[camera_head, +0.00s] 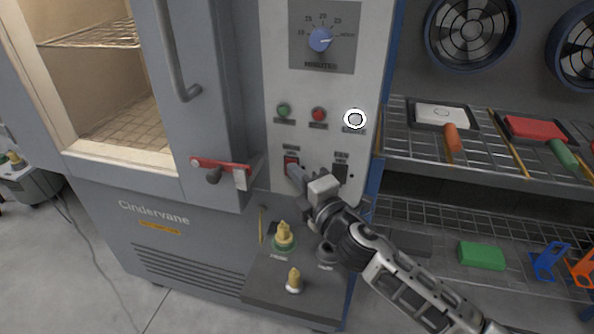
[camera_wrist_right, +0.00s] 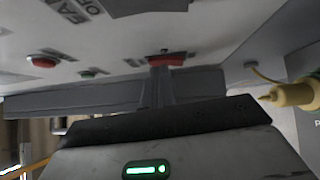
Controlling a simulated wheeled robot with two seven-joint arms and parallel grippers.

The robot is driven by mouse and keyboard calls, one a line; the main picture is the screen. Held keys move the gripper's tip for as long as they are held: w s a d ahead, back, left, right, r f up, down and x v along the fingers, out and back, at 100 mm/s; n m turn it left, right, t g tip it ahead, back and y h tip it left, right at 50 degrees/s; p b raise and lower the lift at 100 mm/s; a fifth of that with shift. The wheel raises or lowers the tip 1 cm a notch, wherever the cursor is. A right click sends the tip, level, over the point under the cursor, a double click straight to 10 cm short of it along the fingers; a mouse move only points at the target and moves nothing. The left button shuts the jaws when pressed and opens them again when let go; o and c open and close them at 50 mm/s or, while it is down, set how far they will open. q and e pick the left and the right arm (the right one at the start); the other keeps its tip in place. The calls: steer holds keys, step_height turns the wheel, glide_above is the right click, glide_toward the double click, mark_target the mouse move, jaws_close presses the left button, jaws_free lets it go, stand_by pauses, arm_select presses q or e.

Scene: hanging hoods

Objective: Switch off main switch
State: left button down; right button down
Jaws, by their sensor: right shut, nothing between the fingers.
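The main switch (camera_head: 291,160) is a red rocker on the pale front panel of the oven-like machine, under a small label. Its red face also shows in the right wrist view (camera_wrist_right: 166,61). My right gripper (camera_head: 294,174) is shut and empty, its fingertips at the lower part of the switch and covering some of it. In the right wrist view the closed fingertips (camera_wrist_right: 158,76) end right at the red switch; I cannot tell whether they press on it. The rocker's position is not clear. My left gripper is not in view.
A black fan switch (camera_head: 340,173) sits right of the main switch. A red-handled latch (camera_head: 220,166) juts out at left. Yellow-tipped bottles (camera_head: 284,237) stand below.

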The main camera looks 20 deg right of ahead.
steer(key=s+r, duration=0.1)
steer(key=s, duration=1.2)
steer(key=shift+r+b, duration=0.3)
steer(key=shift+b, duration=0.1)
steer(key=shift+s+a+f, duration=0.1)
steer(key=s+a+f+m+g, duration=0.1)
steer(key=s+f+m+g, duration=0.2)
steer(key=s+f+m, duration=0.3)
steer(key=s+a+f+m+g+p, duration=0.1)
steer(key=s+f+m+g, duration=0.3)
steer(key=f+m, duration=0.7)
steer(key=shift+s+a+f+m, duration=0.35)
steer(key=shift+s+a+m, duration=0.15)
steer(key=shift+s+m, duration=0.45)
